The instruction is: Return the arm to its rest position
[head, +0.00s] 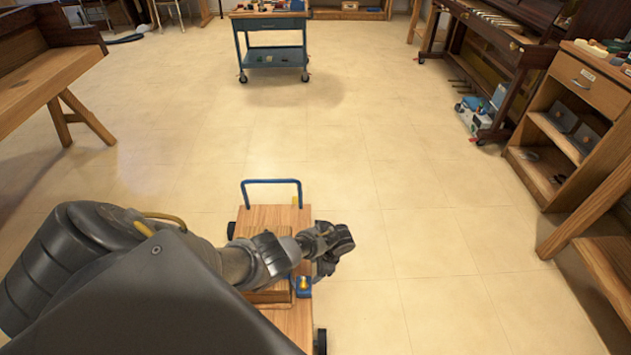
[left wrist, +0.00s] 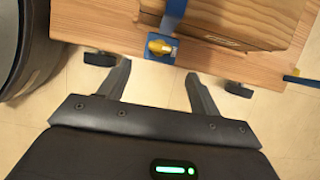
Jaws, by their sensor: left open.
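My left arm reaches in from the left in the head view, over a small wooden cart (head: 272,217) with a blue handle. My left gripper (head: 335,248) is above the cart's right edge. In the left wrist view its two fingers (left wrist: 158,78) are spread apart with nothing between them. The cart's wooden top (left wrist: 100,22) lies just beyond the fingertips, with a wooden block (left wrist: 250,18) and a blue and yellow item (left wrist: 161,47) on it. My arm hides much of the cart in the head view. My right gripper is in neither view.
A wooden bench (head: 45,80) stands at the left. A blue trolley (head: 270,32) stands at the back. A piano-like cabinet (head: 500,45) and a wooden shelf unit (head: 575,125) line the right side. The tiled floor between is clear.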

